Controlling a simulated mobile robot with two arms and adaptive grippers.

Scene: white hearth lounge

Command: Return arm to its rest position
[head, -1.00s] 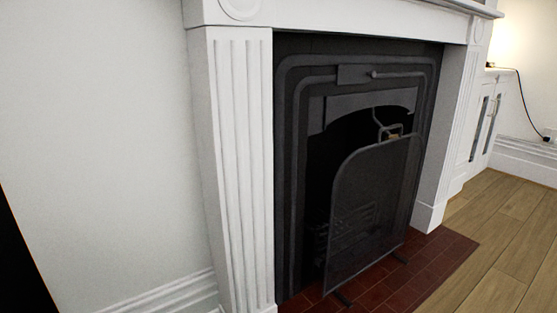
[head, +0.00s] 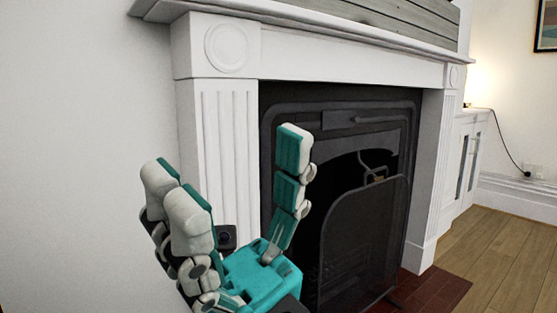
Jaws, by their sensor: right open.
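My right gripper (head: 235,190) is in the lower middle of the head view, teal and pale grey, with its fingers pointing up. Its fingers are spread apart and nothing is between them. It appears in front of the fireplace's left white pillar (head: 222,125) and the left part of the dark firebox surround. How far it is from the fireplace I cannot tell. My left gripper is not in view.
A white mantel (head: 330,58) runs over the black fireplace. A dark mesh fire screen (head: 362,240) stands on the red tile hearth (head: 440,291). Wooden floor (head: 500,245) is clear at right. A plain white wall (head: 75,140) fills the left. A white cabinet (head: 465,165) stands beyond the fireplace.

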